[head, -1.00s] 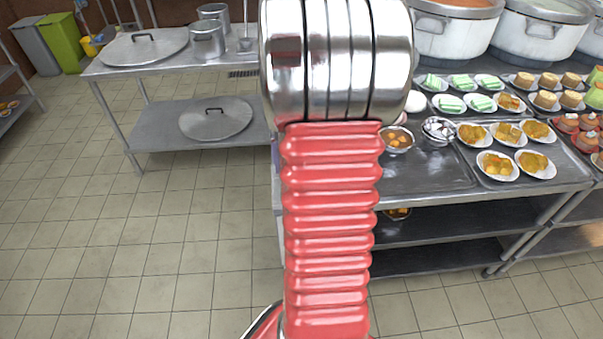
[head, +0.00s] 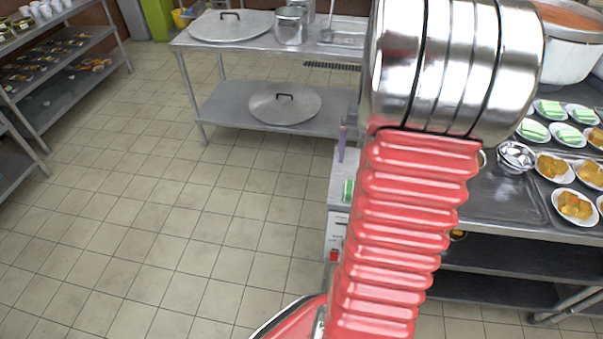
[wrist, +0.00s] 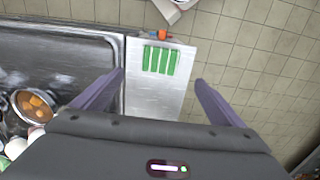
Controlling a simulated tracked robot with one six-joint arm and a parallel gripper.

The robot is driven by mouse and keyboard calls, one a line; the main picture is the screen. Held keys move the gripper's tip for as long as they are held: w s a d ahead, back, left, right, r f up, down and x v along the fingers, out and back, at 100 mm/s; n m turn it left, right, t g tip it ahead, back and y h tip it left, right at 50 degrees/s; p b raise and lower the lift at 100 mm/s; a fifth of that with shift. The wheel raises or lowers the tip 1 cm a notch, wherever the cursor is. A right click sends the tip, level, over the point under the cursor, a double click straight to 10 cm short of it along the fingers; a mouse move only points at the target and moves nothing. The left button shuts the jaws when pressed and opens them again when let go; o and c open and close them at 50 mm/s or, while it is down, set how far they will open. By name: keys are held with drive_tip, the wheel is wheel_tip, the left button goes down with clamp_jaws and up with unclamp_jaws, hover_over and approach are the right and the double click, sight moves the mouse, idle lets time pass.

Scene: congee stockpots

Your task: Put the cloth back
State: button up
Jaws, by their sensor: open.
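A green-and-white striped cloth (wrist: 160,60) lies on a pale flat top (wrist: 155,98) in the wrist view. It looks flat, with its stripes facing up. In the head view a small part of the cloth (head: 348,190) shows left of my red arm, and the rest is hidden. My gripper (wrist: 159,78) is open, with its two purple fingers spread apart and nothing between them. In the wrist view the cloth lies between and beyond the fingertips. One purple finger (head: 342,143) shows in the head view; my arm hides the rest of the gripper.
A dark metal tray (wrist: 62,55) and a bowl of orange food (wrist: 33,106) lie left in the wrist view. Plates of food (head: 575,206) and a large pot (head: 570,55) stand at right. Tiled floor (head: 150,220) is clear at left.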

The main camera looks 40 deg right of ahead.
drive_tip(key=w+a+r+n+t, duration=0.1)
drive_tip(key=a+r+n, duration=0.15)
drive_tip(key=a, duration=0.45)
drive_tip(key=w+a+r+n+t+h, duration=0.1)
drive_tip(key=w+a+r, duration=0.1)
drive_tip(key=a+r, duration=0.3)
drive_tip(key=w+a+r+n+t, duration=0.1)
drive_tip(key=a+r, duration=0.1)
drive_tip(key=a, duration=0.6)
drive_tip(key=s+a+r+n+t, duration=0.1)
drive_tip(key=s+a+n, duration=0.1)
drive_tip(key=a, duration=0.6)
drive_tip(key=s+a+r+n+t+y, duration=0.1)
drive_tip(key=s+a+n, duration=0.2)
drive_tip(key=a, duration=0.5)
drive_tip(key=shift+s+a+t, duration=0.25)
drive_tip(key=shift+s+t, duration=0.05)
drive_tip(key=shift+s, duration=0.35)
drive_tip(key=shift+r, duration=0.1)
drive_tip(key=shift+c, duration=0.4)
